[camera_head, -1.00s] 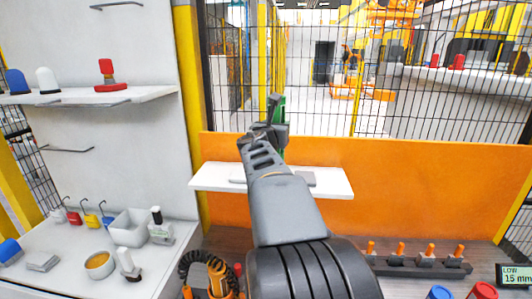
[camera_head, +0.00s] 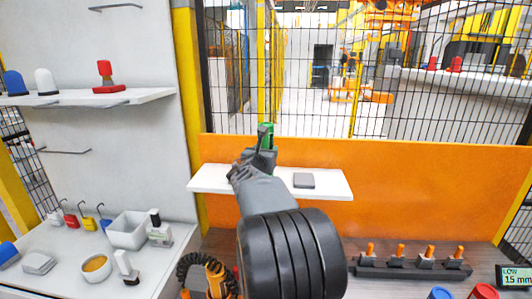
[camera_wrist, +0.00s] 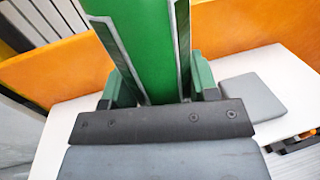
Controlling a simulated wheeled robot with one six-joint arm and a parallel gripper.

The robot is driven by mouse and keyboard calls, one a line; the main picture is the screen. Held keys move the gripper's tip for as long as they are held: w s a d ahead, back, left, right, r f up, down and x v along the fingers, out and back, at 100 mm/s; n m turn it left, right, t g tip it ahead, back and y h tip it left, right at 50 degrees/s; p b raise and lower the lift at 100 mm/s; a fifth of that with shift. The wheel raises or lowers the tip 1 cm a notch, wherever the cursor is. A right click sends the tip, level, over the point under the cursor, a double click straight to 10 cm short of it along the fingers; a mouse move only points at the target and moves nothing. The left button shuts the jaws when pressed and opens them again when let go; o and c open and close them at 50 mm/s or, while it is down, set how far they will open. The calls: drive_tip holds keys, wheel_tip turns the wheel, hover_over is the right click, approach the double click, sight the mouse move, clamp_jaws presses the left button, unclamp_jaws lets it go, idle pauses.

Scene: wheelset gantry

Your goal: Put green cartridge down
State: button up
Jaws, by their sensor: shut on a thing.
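The green cartridge (camera_head: 266,134) is in my gripper (camera_head: 262,152), above the white shelf on the orange panel. In the wrist view the green cartridge (camera_wrist: 150,40) fills the top middle, between the two fingers of my gripper (camera_wrist: 150,88). My gripper is shut on it. The white shelf (camera_head: 335,186) lies below, with a flat grey pad (camera_head: 304,180) on its right part. The pad also shows in the wrist view (camera_wrist: 252,97), to the right of the cartridge. My gripper and arm hide the shelf's middle, so I cannot tell whether the cartridge touches anything there.
An orange panel (camera_head: 430,190) and mesh fence stand behind the shelf. At left, a wall shelf (camera_head: 140,97) holds a red stamp-like part (camera_head: 105,75). A lower table (camera_head: 60,265) holds a white bin (camera_head: 128,230) and a bowl (camera_head: 96,267). A rack with orange-topped pegs (camera_head: 412,268) sits at right.

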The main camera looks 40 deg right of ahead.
drive_tip(key=shift+f, duration=0.1)
drive_tip(key=o, duration=1.1)
drive_tip(key=b+v, duration=0.3)
drive_tip(key=v, duration=0.9)
drive_tip(key=s+a+f+m+g+y, duration=0.1)
drive_tip(key=s+a+f+m+y, duration=0.2)
drive_tip(key=a+f+m+y, duration=0.2)
drive_tip(key=s+a+f+m+g+y, duration=0.1)
drive_tip(key=s+a+f+m+y, duration=0.3)
drive_tip(key=a+f+m, duration=0.3)
drive_tip(key=s+a+f+m+g+y, duration=0.1)
drive_tip(key=s+a+f+m+y, duration=0.2)
drive_tip(key=a+f+m+y, duration=0.4)
drive_tip(key=shift+s+a+f+m+g, duration=0.1)
drive_tip(key=shift+a+m+g, duration=0.05)
drive_tip(key=shift+a+m, duration=1.2)
drive_tip(key=shift+s+a+m+g, duration=0.15)
drive_tip(key=shift+a+m, duration=0.7)
drive_tip(key=shift+a, duration=0.85)
drive_tip(key=shift+w, duration=0.1)
